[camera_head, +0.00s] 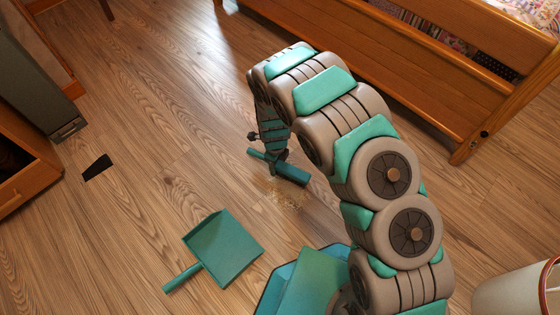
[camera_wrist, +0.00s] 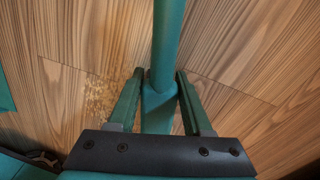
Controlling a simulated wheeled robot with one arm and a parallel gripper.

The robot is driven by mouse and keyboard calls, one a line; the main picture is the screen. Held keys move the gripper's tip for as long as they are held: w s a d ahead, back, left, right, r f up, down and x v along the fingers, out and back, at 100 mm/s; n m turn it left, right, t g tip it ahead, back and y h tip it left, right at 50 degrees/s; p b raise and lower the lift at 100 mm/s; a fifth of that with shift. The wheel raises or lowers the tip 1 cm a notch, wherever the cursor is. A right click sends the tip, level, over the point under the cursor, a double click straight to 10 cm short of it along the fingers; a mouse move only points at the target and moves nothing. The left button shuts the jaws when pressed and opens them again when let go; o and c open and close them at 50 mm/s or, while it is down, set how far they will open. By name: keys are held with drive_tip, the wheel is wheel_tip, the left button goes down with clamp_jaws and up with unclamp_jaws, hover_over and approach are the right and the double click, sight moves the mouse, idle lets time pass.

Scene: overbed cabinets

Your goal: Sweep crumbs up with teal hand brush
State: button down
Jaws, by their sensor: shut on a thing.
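The teal hand brush (camera_head: 292,173) is at the floor in the middle of the head view, just beyond the crumbs. My gripper (camera_head: 277,160) is shut on it. In the wrist view the brush's teal handle (camera_wrist: 167,45) runs between the two fingers of my gripper (camera_wrist: 159,80). The crumbs (camera_head: 284,194) lie in a loose pale patch on the wooden floor, on the near side of the brush; they also show left of the fingers in the wrist view (camera_wrist: 97,97). A teal dustpan (camera_head: 226,247) lies on the floor nearer and to the left, apart from the crumbs.
A wooden bed frame (camera_head: 400,70) stands at the back right. A wooden cabinet (camera_head: 25,170) and a grey unit (camera_head: 38,80) stand at the left. A small black piece (camera_head: 97,167) lies on the floor near them. A pale bin (camera_head: 508,292) is at the lower right.

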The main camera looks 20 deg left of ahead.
sight(249, 194)
drive_tip(key=shift+s+a+f, duration=0.1)
drive_tip(key=shift+s+a, duration=0.15)
drive_tip(key=shift+s, duration=0.45)
drive_tip(key=shift+s+a, duration=0.2)
drive_tip(key=shift+s, duration=0.45)
drive_tip(key=shift+s+a+r+p, duration=0.1)
drive_tip(key=shift+s+a+p, duration=0.2)
drive_tip(key=shift+s, duration=0.4)
drive_tip(key=shift+s+a+r+p, duration=0.1)
drive_tip(key=shift+s+a+p, duration=0.2)
drive_tip(key=shift+s, duration=0.45)
drive_tip(key=shift+s+a+p, duration=0.15)
drive_tip(key=shift+s+a, duration=0.2)
drive_tip(key=shift+s, duration=0.35)
drive_tip(key=shift+s+a+f+p, duration=0.15)
drive_tip(key=shift+s+a, duration=0.15)
drive_tip(key=shift+s, duration=0.45)
drive_tip(key=shift+s+a+f+p, duration=0.15)
drive_tip(key=shift+s+a, duration=0.15)
drive_tip(key=shift+s, duration=0.4)
drive_tip(key=shift+s+a+r+p, duration=0.15)
drive_tip(key=shift+s+a, duration=0.1)
drive_tip(key=shift+s, duration=0.35)
drive_tip(key=shift+s+a+p, duration=0.15)
drive_tip(key=shift+s+a, duration=0.1)
drive_tip(key=shift+s, duration=0.35)
drive_tip(key=shift+r+p, duration=0.9)
drive_tip(key=shift+r, duration=1.65)
